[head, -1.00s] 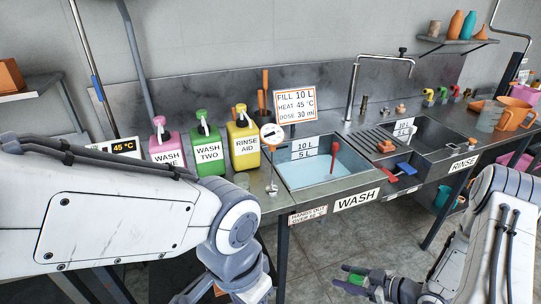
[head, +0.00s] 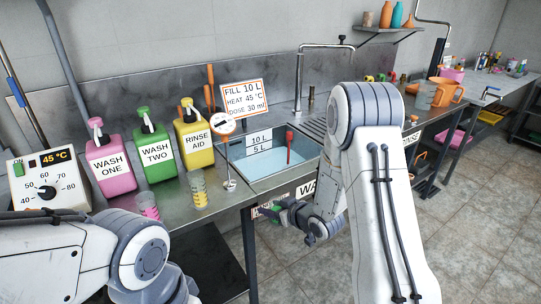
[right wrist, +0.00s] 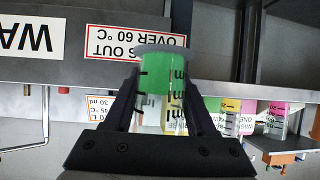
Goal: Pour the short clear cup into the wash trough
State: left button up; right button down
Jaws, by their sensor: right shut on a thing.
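My right gripper (head: 276,208) is shut on a clear cup (right wrist: 163,72) with dark measuring marks and green liquid in it. In the right wrist view the cup sits between the two fingers (right wrist: 165,100); that view is upside down, and the cup looks about upright. In the head view the cup is small and partly hidden by the gripper, in front of the counter edge and below the trough rim. The wash trough (head: 236,150) holds pale blue water and has 10 L and 5 L labels. My left gripper is outside the head view.
Cups with pink (head: 147,208) and yellow (head: 198,190) contents stand on the counter before the pink (head: 108,168), green (head: 154,152) and yellow (head: 193,138) bottles. A round-headed stand (head: 228,160) is left of the trough. A red-handled tool (head: 289,148) stands in the water.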

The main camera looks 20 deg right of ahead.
jog(key=shift+w+a+r+m+t+h+b, duration=0.15)
jog(key=shift+a+r+m+h+b, duration=0.35)
jog(key=shift+r, duration=0.4)
jog(key=shift+w+a+r+m+t+h+b, duration=0.1)
jog(key=shift+a+r+m+h+b, duration=0.25)
jog(key=shift+a+r+m+h, duration=0.45)
jog(key=shift+w+a+r+m+t+h+b, duration=0.15)
jog(key=shift+a+r+m+h+b, duration=0.25)
jog(key=shift+r, duration=0.65)
